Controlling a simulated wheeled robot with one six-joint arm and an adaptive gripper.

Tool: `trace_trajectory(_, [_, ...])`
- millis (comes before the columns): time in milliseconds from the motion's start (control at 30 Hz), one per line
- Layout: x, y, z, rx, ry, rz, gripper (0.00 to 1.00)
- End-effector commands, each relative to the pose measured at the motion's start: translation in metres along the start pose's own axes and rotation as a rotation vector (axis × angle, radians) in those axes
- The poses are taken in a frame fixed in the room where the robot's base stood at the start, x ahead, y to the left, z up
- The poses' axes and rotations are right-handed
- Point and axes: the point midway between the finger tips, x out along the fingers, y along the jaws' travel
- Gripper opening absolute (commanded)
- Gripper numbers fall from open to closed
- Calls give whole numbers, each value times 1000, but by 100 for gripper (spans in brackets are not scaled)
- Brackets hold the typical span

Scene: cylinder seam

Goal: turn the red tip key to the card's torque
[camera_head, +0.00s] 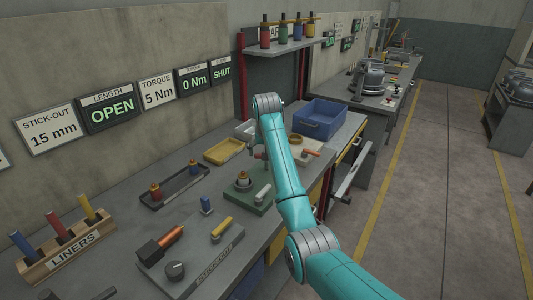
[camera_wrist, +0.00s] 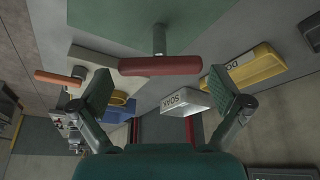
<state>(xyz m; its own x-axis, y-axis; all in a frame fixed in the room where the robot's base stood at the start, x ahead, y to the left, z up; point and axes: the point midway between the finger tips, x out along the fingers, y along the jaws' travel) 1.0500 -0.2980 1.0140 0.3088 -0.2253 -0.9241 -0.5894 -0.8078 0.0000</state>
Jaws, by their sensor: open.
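The red tip key (camera_wrist: 160,66) is a T-handle key in the wrist view, its red bar lying crosswise on a metal shaft above a green surface. My gripper (camera_wrist: 162,90) is open. Its two finger pads stand apart, one near each end of the red bar, and no clear contact shows. In the head view my gripper (camera_head: 246,131) is at the arm's end over the bench, partly hidden by the arm. The torque card (camera_head: 157,91) reads 5 Nm. A display beside it (camera_head: 194,79) reads 0 Nm.
An orange-handled key (camera_wrist: 60,77) stands on a pale block. A blue bin (camera_head: 318,119) and a yellow tray (camera_head: 223,151) are on the bench. A grey SOAK tray (camera_wrist: 187,101) is close in the wrist view. A liner rack (camera_head: 68,254) stands at the front left.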

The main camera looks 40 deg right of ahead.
Motion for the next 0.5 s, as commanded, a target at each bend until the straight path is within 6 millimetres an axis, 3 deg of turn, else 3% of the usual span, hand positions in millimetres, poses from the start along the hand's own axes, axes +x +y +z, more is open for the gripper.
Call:
trace_trajectory(300, [-47,-1,-1,0,4,-1,100])
trace_trajectory(500, [-67,-1,0,0,1,0,100])
